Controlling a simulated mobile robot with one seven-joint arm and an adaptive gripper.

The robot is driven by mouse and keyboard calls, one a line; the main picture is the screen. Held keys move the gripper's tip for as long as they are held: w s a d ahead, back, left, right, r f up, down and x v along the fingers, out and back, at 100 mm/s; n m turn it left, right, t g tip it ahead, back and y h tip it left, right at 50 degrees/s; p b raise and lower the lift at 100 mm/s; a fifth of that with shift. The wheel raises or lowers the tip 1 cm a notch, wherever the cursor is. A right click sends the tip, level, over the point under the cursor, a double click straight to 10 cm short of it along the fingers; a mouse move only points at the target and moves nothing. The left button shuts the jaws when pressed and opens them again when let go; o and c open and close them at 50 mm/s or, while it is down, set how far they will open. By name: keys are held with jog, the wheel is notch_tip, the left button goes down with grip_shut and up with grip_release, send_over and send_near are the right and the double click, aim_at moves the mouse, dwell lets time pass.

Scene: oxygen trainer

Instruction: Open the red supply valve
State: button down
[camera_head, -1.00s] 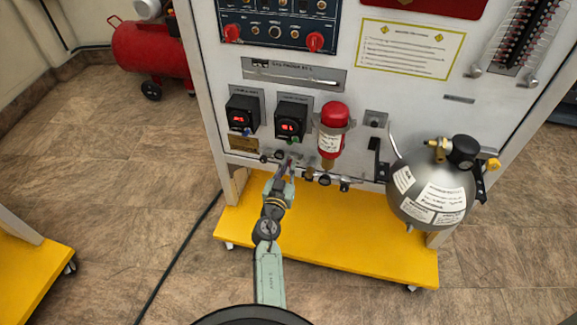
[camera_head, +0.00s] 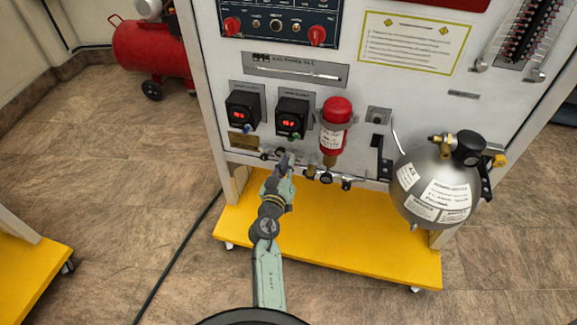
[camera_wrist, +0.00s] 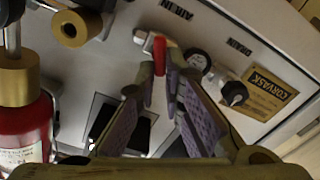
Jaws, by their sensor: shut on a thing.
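The red supply valve shows in the wrist view as a narrow red lever (camera_wrist: 159,54) on a pale fitting, near the "AIR IN" lettering on the panel. My gripper (camera_wrist: 161,88) has its purple-padded fingers on either side of the lever and is shut on it. In the head view my gripper (camera_head: 285,163) is at the lower edge of the trainer panel, below the two black digital gauges. There the lever is too small and covered by my gripper to make out.
Black round knobs (camera_wrist: 234,93) sit close to my fingers. A red filter cylinder (camera_head: 335,128) is just right of my gripper. A grey tank (camera_head: 436,186) hangs farther right. The trainer's yellow base (camera_head: 340,240) extends below. A red compressor (camera_head: 150,48) stands at the back left.

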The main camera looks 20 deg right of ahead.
jog(key=n, duration=0.4)
jog(key=n+b, duration=0.1)
jog(key=n, duration=0.1)
jog(key=shift+w+a+f+n, duration=0.2)
jog(key=shift+a+n, duration=0.1)
jog(key=n, duration=0.6)
jog(key=shift+w+f, duration=0.1)
jog(key=shift+f, duration=0.2)
jog(key=c, duration=1.7)
grip_release()
jog(key=shift+f, duration=0.1)
jog(key=shift+a, duration=0.1)
jog(key=v, duration=0.7)
jog(key=shift+s, duration=0.25)
jog(key=shift+a, duration=0.1)
